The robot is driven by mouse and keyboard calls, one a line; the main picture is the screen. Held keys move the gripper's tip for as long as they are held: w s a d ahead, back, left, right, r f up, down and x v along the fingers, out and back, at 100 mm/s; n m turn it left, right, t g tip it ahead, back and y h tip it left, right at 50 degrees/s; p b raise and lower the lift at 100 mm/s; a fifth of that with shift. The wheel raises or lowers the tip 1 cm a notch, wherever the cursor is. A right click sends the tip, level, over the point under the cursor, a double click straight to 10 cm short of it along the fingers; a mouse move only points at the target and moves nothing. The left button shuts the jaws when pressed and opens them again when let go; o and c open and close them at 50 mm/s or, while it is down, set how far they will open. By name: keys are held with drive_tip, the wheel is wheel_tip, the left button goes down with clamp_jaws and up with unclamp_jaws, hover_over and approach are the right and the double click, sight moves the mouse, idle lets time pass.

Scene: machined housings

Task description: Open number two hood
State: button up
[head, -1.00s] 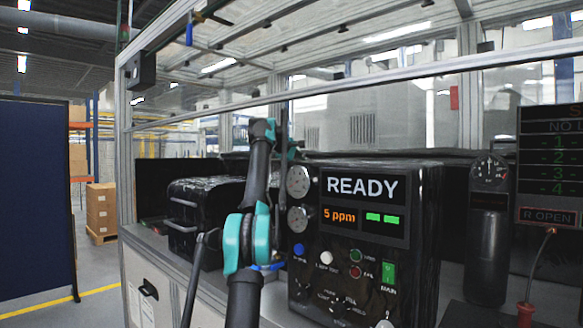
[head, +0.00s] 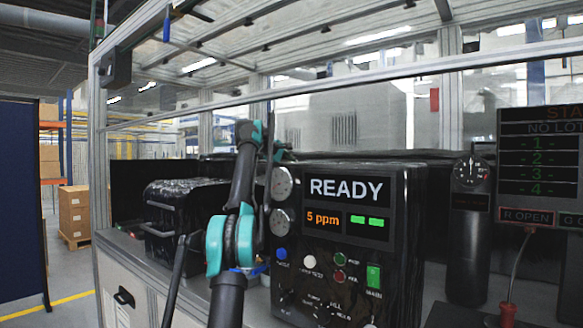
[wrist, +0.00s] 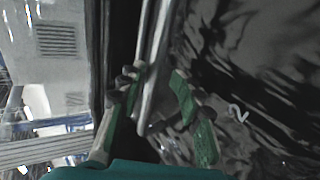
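The number two hood is the dark, glossy surface (wrist: 265,75) with a white "2" in the wrist view. A pale metal handle bar (wrist: 157,60) runs down beside it. My gripper (wrist: 155,85) has its green-padded fingers apart, one on each side of the bar. I cannot tell whether either finger touches it. In the head view my gripper is small and mostly hidden behind my wrist, near the upper left corner of the READY panel. Which dark housing there carries the "2" cannot be made out.
A black control box (head: 345,250) with a READY display stands close to the right of my arm. A black ribbed case (head: 180,225) with a bar handle is at the left. A dark cylinder with a gauge (head: 468,235) and a status screen (head: 540,155) are at the right.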

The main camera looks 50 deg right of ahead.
drive_tip(key=shift+a+r, duration=0.25)
drive_tip(key=shift+a, duration=0.25)
drive_tip(key=v, duration=0.4)
drive_tip(key=shift+a, duration=0.2)
drive_tip(key=s+a, duration=0.1)
drive_tip(key=a, duration=1)
drive_tip(key=shift+a, duration=0.2)
